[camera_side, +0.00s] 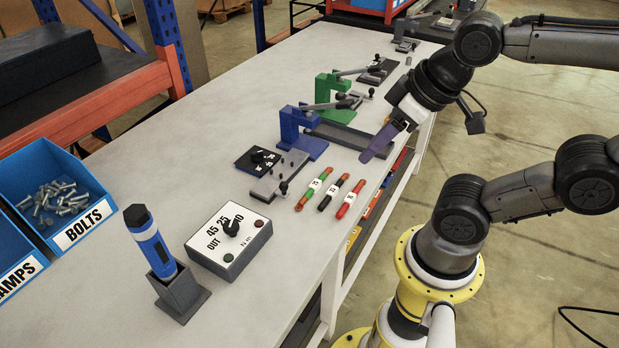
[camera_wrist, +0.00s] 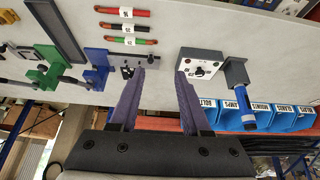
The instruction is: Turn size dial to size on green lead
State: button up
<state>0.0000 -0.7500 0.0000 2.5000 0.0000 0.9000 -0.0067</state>
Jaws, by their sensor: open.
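The size dial looks to be the black plate with a black knob and white marks (camera_side: 258,159) beside the blue press. Its marks are too small to read surely. It shows partly in the wrist view (camera_wrist: 127,72), left of the fingers. The green lead (camera_side: 314,188) lies on the table with orange-red ends and a white label whose number I cannot read surely; it also shows in the wrist view (camera_wrist: 130,41). My gripper (camera_side: 367,158) is open and empty above the table's right edge, apart from the dial. In the wrist view its purple fingers (camera_wrist: 166,67) are spread.
A black lead (camera_side: 333,194) and a red lead (camera_side: 350,199) lie beside the green one. A white box with a knob (camera_side: 212,258), a blue tool in a grey stand (camera_side: 178,293), a blue press (camera_side: 303,142) and a green press (camera_side: 333,104) stand nearby. A bolts bin (camera_side: 85,222) is at left.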

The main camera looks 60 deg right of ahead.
jog(key=w+r+n, duration=0.6)
jog(key=w+r, duration=0.2)
jog(key=r, duration=0.1)
jog(key=n+g, duration=0.4)
jog(key=g, duration=0.2)
send_over(257, 152)
notch_tip(257, 152, down, 18)
notch_tip(257, 152, down, 13)
jog(key=shift+r, duration=0.1)
grip_shut()
